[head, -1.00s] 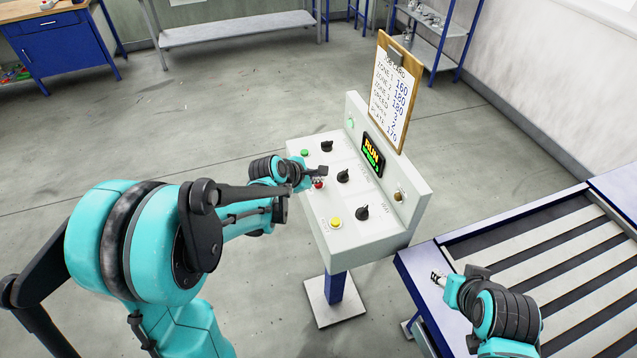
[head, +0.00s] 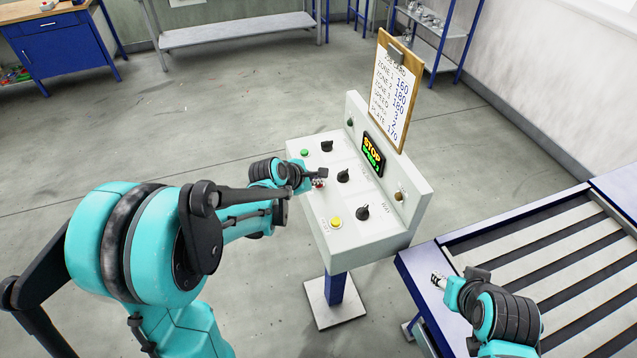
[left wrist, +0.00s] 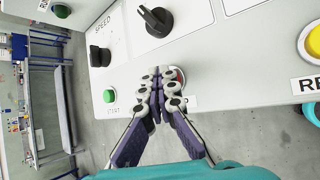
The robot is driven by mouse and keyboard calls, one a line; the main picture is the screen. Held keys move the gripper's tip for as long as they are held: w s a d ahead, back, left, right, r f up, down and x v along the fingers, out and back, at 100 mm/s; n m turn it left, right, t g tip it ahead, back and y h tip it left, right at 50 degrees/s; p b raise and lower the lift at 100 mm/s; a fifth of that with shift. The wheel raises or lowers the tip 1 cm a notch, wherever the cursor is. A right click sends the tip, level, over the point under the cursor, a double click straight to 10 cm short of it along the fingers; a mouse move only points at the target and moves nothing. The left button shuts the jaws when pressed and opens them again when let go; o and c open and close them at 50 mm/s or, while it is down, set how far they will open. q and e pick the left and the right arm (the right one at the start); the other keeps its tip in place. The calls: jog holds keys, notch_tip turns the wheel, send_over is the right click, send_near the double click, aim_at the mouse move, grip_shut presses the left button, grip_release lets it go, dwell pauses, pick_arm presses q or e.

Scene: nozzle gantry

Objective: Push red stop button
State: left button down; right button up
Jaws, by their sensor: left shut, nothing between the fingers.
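The red stop button (head: 319,185) is on the sloped top of the control panel, mostly covered by my left gripper. In the left wrist view a sliver of the red button (left wrist: 181,76) shows beside the fingertips. My left gripper (left wrist: 166,73) is shut and empty, its fingertips at the button; I cannot tell whether they still touch it. The display (head: 373,154) reads STOP. My right gripper (head: 438,281) is over the blue conveyor edge, away from the panel; its finger opening is too small to judge.
The panel also has a green start button (left wrist: 109,96), a yellow button (head: 336,222) and black knobs (head: 362,212). A job card clipboard (head: 394,92) stands above it. The roller conveyor (head: 540,262) is at right. The floor behind is clear.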

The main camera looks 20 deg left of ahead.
pick_arm(q)
jog(key=shift+r, duration=0.15)
jog(key=shift+r+p, duration=0.65)
jog(key=shift+r, duration=0.1)
jog(key=shift+r+p, duration=1.95)
jog(key=shift+r, duration=0.6)
